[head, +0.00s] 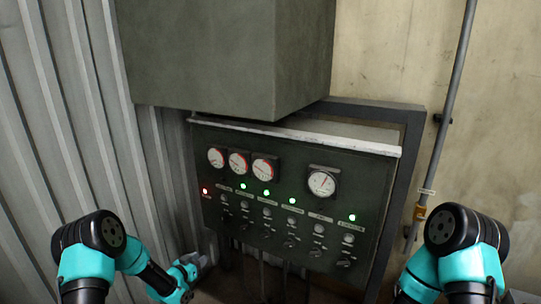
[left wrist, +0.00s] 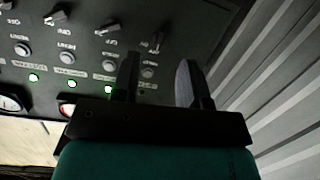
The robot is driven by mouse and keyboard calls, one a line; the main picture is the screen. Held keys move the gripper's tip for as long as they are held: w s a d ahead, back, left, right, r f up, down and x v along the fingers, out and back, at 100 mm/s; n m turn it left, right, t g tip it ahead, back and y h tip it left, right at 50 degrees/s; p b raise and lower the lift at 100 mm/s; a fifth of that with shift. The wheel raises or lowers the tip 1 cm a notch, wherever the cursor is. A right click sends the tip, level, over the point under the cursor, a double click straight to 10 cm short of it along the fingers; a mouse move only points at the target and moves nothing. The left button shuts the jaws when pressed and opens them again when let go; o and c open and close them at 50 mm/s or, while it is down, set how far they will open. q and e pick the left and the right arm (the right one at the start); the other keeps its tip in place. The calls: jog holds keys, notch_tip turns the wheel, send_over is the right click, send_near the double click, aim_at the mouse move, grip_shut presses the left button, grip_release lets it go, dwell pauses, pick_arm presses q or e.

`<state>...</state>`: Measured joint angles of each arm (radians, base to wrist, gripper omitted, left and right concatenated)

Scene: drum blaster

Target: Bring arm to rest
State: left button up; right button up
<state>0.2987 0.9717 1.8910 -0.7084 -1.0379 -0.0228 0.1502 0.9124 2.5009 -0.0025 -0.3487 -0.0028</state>
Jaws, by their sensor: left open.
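My left gripper (head: 196,262) is low at the left in the head view, in front of the lower left part of a dark control panel (head: 240,150). In the left wrist view its two dark fingers (left wrist: 158,68) stand apart with nothing between them. The panel shows behind the fingers, upside down, with its knobs (left wrist: 57,17) and green lights (left wrist: 72,84). I cannot tell a touch between the fingers and the panel. My right arm shows at the right of the head view, but its gripper is out of the picture.
A corrugated metal wall (head: 70,130) stands close on the left. A pipe (head: 452,105) runs down the right wall.

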pick_arm(q)
jog(key=s+d+f+n+g+y, duration=0.1)
jog(key=s+d+f+g, duration=0.2)
jog(key=s, duration=0.9)
jog(key=s+d+f+n+g, duration=0.2)
jog(key=s+g, duration=0.4)
jog(key=s, duration=0.7)
jog(key=s+d+f+n+g+y, duration=0.1)
jog(key=s+d+f+g, duration=0.3)
jog(key=s, duration=0.9)
jog(key=shift+d+f+n+g+y, duration=0.15)
jog(key=shift+f+n+g+y, duration=0.15)
jog(key=shift+f+n, duration=0.45)
jog(key=shift+w+f, duration=0.15)
dwell(0.6)
